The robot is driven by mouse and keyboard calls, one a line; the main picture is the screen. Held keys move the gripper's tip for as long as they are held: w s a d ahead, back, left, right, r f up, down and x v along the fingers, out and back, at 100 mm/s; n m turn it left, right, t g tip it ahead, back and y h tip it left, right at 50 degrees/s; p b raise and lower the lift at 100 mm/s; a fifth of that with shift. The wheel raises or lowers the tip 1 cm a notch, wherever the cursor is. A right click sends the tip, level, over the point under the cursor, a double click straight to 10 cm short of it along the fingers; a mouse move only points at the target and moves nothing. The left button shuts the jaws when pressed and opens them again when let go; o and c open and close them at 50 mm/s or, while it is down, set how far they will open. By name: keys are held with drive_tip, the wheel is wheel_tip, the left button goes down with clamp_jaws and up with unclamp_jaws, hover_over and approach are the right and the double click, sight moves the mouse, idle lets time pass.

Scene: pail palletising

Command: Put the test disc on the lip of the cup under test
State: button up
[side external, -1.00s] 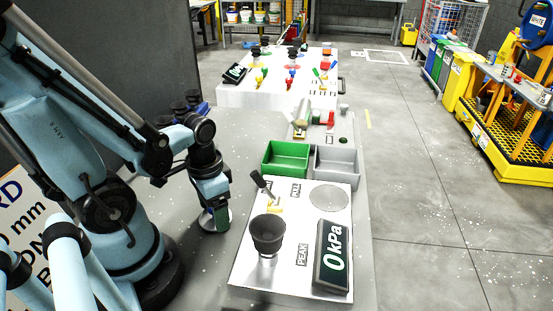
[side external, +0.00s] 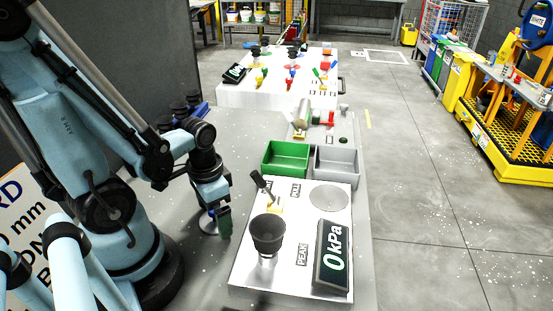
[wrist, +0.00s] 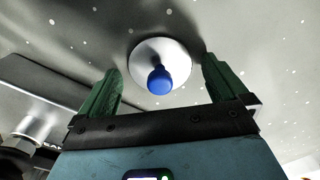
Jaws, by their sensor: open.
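The test disc (wrist: 175,52) is a pale round plate with a blue knob (wrist: 159,80) on top, lying on the grey bench. In the side view the disc (side external: 206,224) is partly hidden behind my gripper (side external: 220,222). In the wrist view my gripper (wrist: 161,80) is open, with one green finger on each side of the blue knob and a gap at both sides. The cup under test (side external: 267,232) is a black suction cup, lip upward, on a metal fitting on the white test panel (side external: 245,277). Nothing rests on its lip.
The panel also carries a 0 kPa display (side external: 333,255), a black lever (side external: 262,184) and a round grey plate (side external: 329,198). A green bin (side external: 286,158) and a grey bin (side external: 337,160) stand behind it. Bare bench surrounds the disc.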

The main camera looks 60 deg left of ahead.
drive_tip(key=shift+r, duration=0.2)
drive_tip(key=shift+r, duration=5.85)
drive_tip(key=w+d+t, duration=0.2)
drive_tip(key=w+t, duration=0.2)
drive_tip(key=w, duration=0.3)
drive_tip(key=shift+w+d, duration=0.15)
drive_tip(key=shift+d, duration=0.1)
drive_tip(key=w+t, duration=0.1)
drive_tip(key=w+d+r+t, duration=0.1)
drive_tip(key=w+d+t, duration=0.1)
drive_tip(key=shift+w+d+r, duration=0.2)
drive_tip(key=shift+w+d, duration=0.05)
drive_tip(key=shift+w, duration=0.15)
drive_tip(key=c, duration=0.3)
drive_tip(key=shift+w, duration=0.1)
drive_tip(key=c, duration=0.5)
drive_tip(key=shift+r, duration=0.15)
